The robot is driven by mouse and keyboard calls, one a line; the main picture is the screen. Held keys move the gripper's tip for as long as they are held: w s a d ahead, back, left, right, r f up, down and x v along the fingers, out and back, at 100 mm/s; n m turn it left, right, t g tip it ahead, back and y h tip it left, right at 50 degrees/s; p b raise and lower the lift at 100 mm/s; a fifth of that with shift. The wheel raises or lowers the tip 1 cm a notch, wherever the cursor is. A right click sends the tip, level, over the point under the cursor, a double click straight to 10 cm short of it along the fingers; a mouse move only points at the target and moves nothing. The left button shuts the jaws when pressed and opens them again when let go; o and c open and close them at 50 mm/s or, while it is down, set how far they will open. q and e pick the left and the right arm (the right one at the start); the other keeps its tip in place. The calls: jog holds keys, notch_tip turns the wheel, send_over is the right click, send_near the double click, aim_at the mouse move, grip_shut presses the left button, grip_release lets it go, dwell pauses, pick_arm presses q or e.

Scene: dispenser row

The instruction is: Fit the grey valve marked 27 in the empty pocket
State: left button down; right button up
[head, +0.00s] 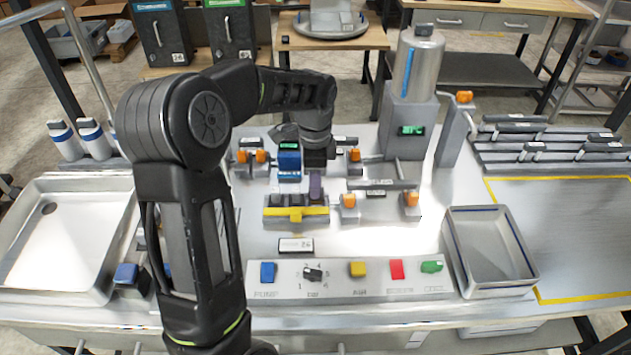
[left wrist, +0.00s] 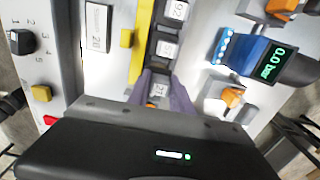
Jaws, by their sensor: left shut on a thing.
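A grey rack with a yellow front bar (head: 297,213) stands mid-bench and holds a row of dark grey valves (head: 279,199) with white labels. My left gripper (head: 316,190) reaches down over the right end of this row. In the left wrist view, its purple fingers (left wrist: 162,92) are shut on a grey valve (left wrist: 158,88) with a white label too small to read surely. That valve is in line with the other valves in the row (left wrist: 167,48). Whether it is fully seated in its pocket is hidden by the fingers. My right gripper is not in view.
A blue gauge (head: 289,163) stands close behind the rack; it reads 0.0 bar in the left wrist view (left wrist: 250,58). Orange-handled taps (head: 348,200) are close on the right. A button panel (head: 350,279) is in front. An empty grey tray (head: 490,250) is at right.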

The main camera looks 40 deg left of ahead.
pick_arm(q)
jog(key=shift+f, duration=0.2)
jog(key=shift+f+b, duration=0.9)
jog(key=shift+f, duration=0.1)
jog(key=c, duration=1.3)
grip_release()
jog(key=shift+o, duration=1.1)
jog(key=shift+r, duration=0.15)
notch_tip(320, 180, up, 8)
jog(key=shift+w+f+b, duration=0.1)
jog(key=shift+f+b, duration=0.1)
jog(key=shift+b, duration=0.3)
jog(key=shift+a, duration=0.1)
